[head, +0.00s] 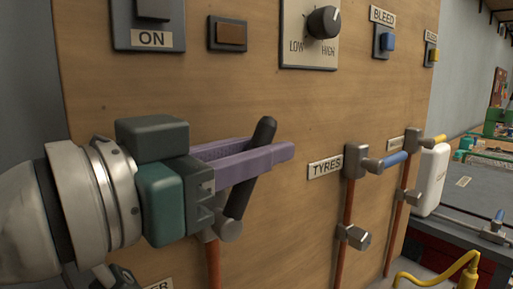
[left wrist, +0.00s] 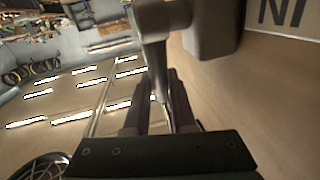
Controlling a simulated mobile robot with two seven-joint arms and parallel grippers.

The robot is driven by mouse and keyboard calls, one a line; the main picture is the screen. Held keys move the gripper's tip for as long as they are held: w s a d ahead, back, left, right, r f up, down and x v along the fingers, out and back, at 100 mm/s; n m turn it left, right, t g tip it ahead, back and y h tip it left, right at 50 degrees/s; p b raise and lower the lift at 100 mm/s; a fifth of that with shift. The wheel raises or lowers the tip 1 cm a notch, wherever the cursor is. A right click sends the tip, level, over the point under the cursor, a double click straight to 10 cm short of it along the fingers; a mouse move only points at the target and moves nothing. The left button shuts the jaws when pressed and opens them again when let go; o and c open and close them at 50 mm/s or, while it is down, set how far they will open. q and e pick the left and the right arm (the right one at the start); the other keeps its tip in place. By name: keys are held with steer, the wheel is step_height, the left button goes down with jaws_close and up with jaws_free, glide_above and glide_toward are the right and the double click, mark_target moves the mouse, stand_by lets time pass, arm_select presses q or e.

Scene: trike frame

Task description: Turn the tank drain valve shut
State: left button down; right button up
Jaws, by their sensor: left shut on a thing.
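A black lever handle (head: 238,198) on a grey valve body (head: 229,231) stands tilted, its top leaning right, in front of the wooden panel. My left gripper (head: 284,151) comes in from the left with its purple fingers shut around the lever's upper part. In the left wrist view, the lever (left wrist: 154,55) runs down between the fingers (left wrist: 158,110). A label (left wrist: 285,15) there shows only a few upside-down letters, which look like "IN". The valve's label is hidden behind my gripper in the head view. My right gripper is not in view.
Above are an ON switch (head: 152,8), a brown button (head: 229,34) and a LOW-HIGH knob (head: 322,22). A yellow hose (head: 440,280) lies lower right.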

arm_select(q)
steer(key=g+y+p, duration=0.1)
steer(key=p, duration=0.3)
steer(key=w+d+g+y+p, duration=0.1)
steer(key=p, duration=0.4)
steer(key=shift+w+d+m+y, duration=0.1)
steer(key=shift+d+m+y, duration=0.2)
steer(key=shift+y, duration=0.1)
step_height(320, 180, down, 7)
steer(key=w+d+m+g+y+p, duration=0.1)
steer(key=g+y+p, duration=0.5)
steer(key=p, duration=0.1)
steer(key=shift+d+y, duration=0.3)
steer(key=shift+y, duration=0.1)
steer(key=c, duration=0.8)
jaws_free()
steer(key=shift+w, duration=0.1)
steer(key=shift+o, duration=0.2)
steer(key=shift+r, duration=0.15)
